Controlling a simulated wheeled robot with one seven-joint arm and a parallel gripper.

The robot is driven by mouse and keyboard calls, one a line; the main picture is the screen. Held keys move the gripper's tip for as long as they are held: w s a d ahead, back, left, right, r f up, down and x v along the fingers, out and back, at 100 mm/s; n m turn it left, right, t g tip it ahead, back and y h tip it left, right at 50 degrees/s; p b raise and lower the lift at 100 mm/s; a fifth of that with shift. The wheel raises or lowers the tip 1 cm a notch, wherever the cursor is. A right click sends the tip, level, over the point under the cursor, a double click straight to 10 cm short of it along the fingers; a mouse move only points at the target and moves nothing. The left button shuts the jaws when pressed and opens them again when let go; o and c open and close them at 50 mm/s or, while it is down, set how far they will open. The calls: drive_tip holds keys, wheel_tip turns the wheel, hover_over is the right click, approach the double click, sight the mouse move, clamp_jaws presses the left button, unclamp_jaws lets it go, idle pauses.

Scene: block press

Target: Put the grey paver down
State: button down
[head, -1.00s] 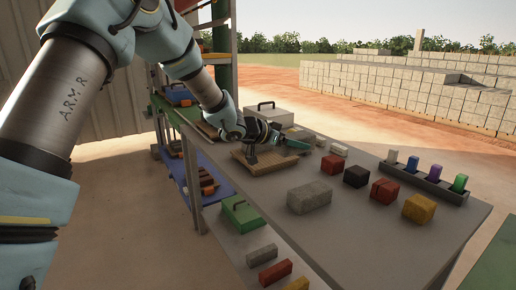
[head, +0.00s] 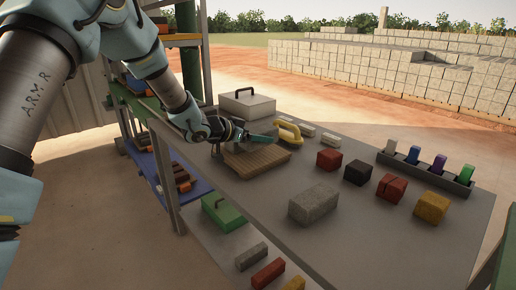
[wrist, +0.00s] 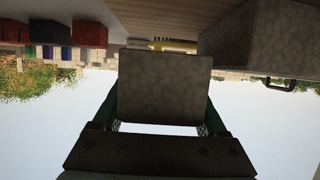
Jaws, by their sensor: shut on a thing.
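The grey paver (wrist: 165,86) is a plain grey block, seen end-on between my two fingers in the wrist view. My gripper (head: 245,136) is shut on it. In the head view the gripper is at the far left part of the table, over or just behind a tan slatted board (head: 262,163). The paver is mostly hidden by the gripper there. I cannot tell whether it touches the board. The board also shows along the top of the wrist view (wrist: 135,14), which looks upside down.
A grey case (head: 247,106) stands behind the board, with a yellow-handled tool (head: 290,131) to its right. A large grey block (head: 314,204), red block (head: 329,160), black block (head: 357,172) and yellow block (head: 432,207) stand on the table (head: 370,250). A green box (head: 222,212) sits lower.

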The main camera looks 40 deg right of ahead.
sight(259, 156)
drive_tip(key=shift+f, duration=1.95)
drive_tip(key=shift+f, duration=0.2)
drive_tip(key=shift+c, duration=1)
unclamp_jaws()
drive_tip(key=shift+s, duration=0.1)
